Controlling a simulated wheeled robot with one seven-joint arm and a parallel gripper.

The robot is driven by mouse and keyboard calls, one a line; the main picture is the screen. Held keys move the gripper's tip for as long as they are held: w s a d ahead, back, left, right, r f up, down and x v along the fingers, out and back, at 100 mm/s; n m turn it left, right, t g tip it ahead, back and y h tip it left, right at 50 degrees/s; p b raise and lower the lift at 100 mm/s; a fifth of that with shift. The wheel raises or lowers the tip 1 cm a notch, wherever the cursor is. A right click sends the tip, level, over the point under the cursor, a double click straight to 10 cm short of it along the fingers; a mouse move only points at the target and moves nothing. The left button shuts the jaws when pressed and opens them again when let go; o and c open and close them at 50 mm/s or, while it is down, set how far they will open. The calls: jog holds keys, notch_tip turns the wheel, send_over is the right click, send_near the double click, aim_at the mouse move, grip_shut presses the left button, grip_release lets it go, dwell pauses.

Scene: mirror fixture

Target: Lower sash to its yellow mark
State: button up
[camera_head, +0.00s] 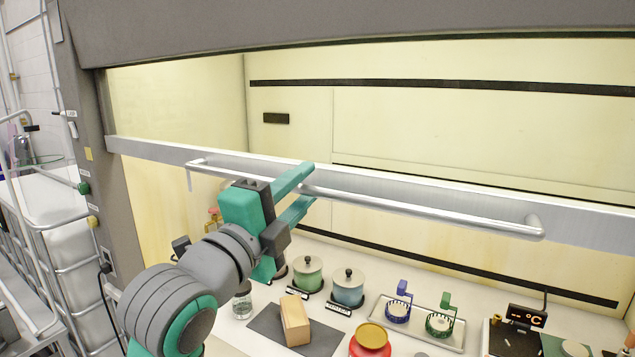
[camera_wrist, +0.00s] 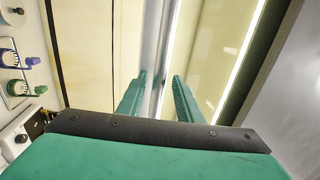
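The sash is a clear pane with a silver bottom rail (camera_head: 580,222) and a long handle bar (camera_head: 430,212) along its front. It hangs partway up the fume hood opening. A small yellow mark (camera_head: 88,153) is on the grey left post, close to the height of the rail's left end in the picture. My gripper (camera_head: 308,185) is at the left half of the bar, with one green finger above it and one below. In the wrist view, the fingers (camera_wrist: 160,76) stand apart with the silver rail or bar showing between them. Contact with the bar cannot be made out.
Below the sash, the worktop holds a wooden block (camera_head: 295,320) on a dark mat, green (camera_head: 308,274) and blue (camera_head: 348,288) lidded pots, a red jar (camera_head: 370,342) and a tray (camera_head: 458,338).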

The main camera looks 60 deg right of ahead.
jog(key=shift+s, duration=0.2)
jog(key=shift+w+a+f, duration=0.1)
jog(key=shift+a, duration=0.2)
jog(key=w+v, duration=0.1)
jog(key=v, duration=0.9)
jog(key=shift+s, duration=0.5)
jog(key=shift+a, duration=0.1)
jog(key=shift+w, duration=0.1)
